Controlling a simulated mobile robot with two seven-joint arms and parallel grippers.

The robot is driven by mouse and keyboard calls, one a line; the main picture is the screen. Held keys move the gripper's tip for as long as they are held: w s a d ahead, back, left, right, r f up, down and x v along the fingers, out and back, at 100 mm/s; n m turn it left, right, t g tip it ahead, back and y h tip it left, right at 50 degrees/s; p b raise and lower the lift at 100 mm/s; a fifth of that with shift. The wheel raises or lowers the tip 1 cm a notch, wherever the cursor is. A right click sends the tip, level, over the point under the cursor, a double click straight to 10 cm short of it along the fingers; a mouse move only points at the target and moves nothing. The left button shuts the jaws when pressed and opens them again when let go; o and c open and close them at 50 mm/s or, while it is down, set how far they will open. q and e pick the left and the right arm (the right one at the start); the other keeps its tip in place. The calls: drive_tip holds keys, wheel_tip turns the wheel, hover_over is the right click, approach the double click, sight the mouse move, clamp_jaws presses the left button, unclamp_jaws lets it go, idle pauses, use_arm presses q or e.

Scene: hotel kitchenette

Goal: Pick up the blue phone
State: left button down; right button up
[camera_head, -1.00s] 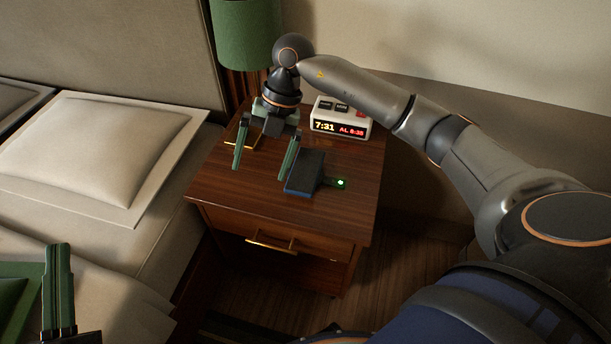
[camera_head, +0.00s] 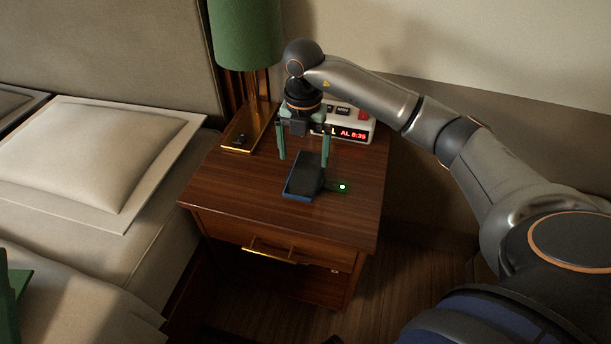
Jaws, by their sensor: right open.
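The blue phone (camera_head: 300,178) lies flat on the wooden nightstand, its dark screen up and blue edge towards me. My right gripper (camera_head: 303,160) is open above the phone's far end, pointing down. One finger is left of the phone and the other is over its far right side. Nothing is between the fingers, and I cannot tell the exact gap to the phone. My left gripper (camera_head: 8,298) shows only as a green part at the lower left edge, so its jaws cannot be judged.
A small dark piece with a green light (camera_head: 342,187) sits at the phone's right. An alarm clock (camera_head: 357,131) stands behind the right finger. A green lamp (camera_head: 245,35) on a brass base is at the back left. The nightstand (camera_head: 235,190) is clear at front left.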

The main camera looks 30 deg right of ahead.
sight(306, 172)
drive_tip(key=f, duration=0.1)
drive_tip(key=f+b, duration=0.1)
drive_tip(key=f, duration=0.1)
drive_tip(key=f+b, duration=0.1)
drive_tip(key=f, duration=0.1)
drive_tip(key=shift+w+d+f, duration=0.1)
drive_tip(key=shift+d, duration=0.15)
drive_tip(key=shift+c, duration=0.2)
drive_tip(key=c, duration=1.2)
drive_tip(key=shift+c, duration=0.4)
drive_tip(key=shift+r, duration=0.2)
